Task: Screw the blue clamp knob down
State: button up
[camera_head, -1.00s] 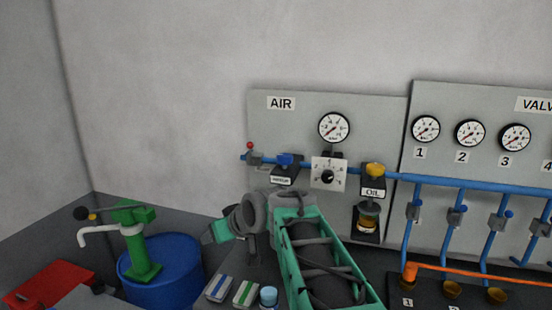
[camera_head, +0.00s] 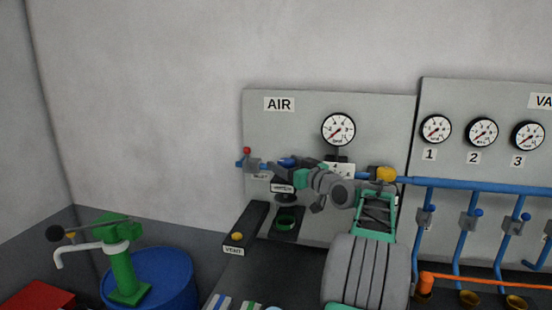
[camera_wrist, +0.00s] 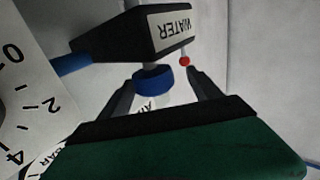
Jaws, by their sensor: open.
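The blue clamp knob (camera_wrist: 153,80) shows in the wrist view as a blue ring with a pale stem, against a dark block labelled WATER (camera_wrist: 172,26) that appears upside down. In the head view the knob (camera_head: 286,161) sits on top of the WATER block (camera_head: 283,187), partly hidden by my gripper. My gripper (camera_wrist: 160,88) is open, with one finger on each side of the knob in the wrist view. The left finger looks closer to it than the right. I cannot tell whether either finger touches it.
A green ring (camera_head: 287,221) on a dark stand lies below the WATER block. A VENT box (camera_head: 240,236) with a yellow button stands to its left. Behind are a dial (camera_wrist: 22,100), a gauge (camera_head: 338,129) and a blue pipe (camera_head: 460,186). A red-tipped valve (camera_head: 248,157) is left of the knob.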

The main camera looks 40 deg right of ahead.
aim_at(281, 161)
jog(key=w, duration=0.1)
jog(key=w+d, duration=0.1)
jog(key=shift+w+p, duration=0.4)
jog(key=shift+w+f, duration=0.1)
jog(key=shift+w, duration=0.35)
jog(key=c, duration=1.3)
jog(key=shift+a, duration=0.15)
jog(key=shift+c, duration=0.4)
